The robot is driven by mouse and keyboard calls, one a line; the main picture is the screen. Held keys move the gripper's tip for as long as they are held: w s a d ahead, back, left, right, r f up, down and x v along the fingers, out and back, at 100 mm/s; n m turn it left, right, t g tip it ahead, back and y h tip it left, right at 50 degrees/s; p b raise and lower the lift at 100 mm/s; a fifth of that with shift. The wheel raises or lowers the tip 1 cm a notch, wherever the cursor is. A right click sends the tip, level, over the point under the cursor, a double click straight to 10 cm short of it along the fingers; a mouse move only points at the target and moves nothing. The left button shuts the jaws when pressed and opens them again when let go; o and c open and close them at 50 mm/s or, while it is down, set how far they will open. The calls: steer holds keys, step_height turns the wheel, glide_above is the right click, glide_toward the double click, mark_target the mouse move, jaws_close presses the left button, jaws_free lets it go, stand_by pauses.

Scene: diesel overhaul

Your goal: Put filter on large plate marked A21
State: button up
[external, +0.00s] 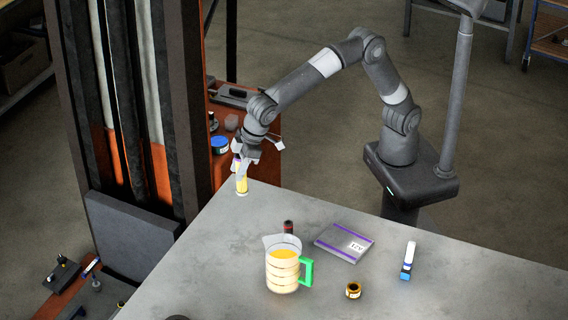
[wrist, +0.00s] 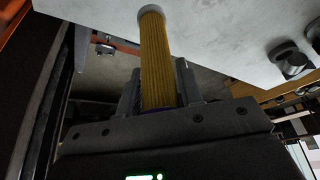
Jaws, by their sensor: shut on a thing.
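My gripper (external: 241,164) is shut on the yellow pleated filter (external: 241,184), which has pale end caps. The filter hangs upright below my gripper at the far left corner of the grey table; I cannot tell whether its lower end touches the table top. In the wrist view the filter (wrist: 157,55) stands between the two fingers of my gripper (wrist: 158,92). The large plate (external: 335,245) is a flat grey slab with purple edge strips and a white label whose marking is hard to read. It lies on the table, right of the filter and apart from it, with nothing on it.
A clear jug (external: 282,268) of yellow liquid with a green handle stands left of the plate, with a dark red-topped item (external: 288,227) behind it. A small brown-gold jar (external: 353,290) and a blue-and-white tube (external: 407,262) stand to the right. The table's left part is clear.

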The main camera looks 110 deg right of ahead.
steer(key=s+a+r+n, duration=0.1)
steer(key=s+a, duration=0.4)
steer(key=s, duration=0.6)
steer(key=s+a+n, duration=0.1)
steer(key=s+a, duration=0.4)
steer(key=s, duration=0.7)
steer(key=shift+y, duration=0.4)
steer(key=shift+s+a+f, duration=0.35)
steer(key=shift+a+f, duration=1.4)
steer(key=shift+a, duration=0.15)
steer(key=shift+s+a+f, duration=0.4)
steer(key=shift+a+f, duration=1.35)
steer(key=shift+a, duration=0.2)
steer(key=shift+s+a+f, duration=0.35)
steer(key=shift+a+f, duration=1.4)
steer(key=shift+a, duration=0.15)
steer(key=shift+f, duration=0.15)
steer(key=o, duration=1)
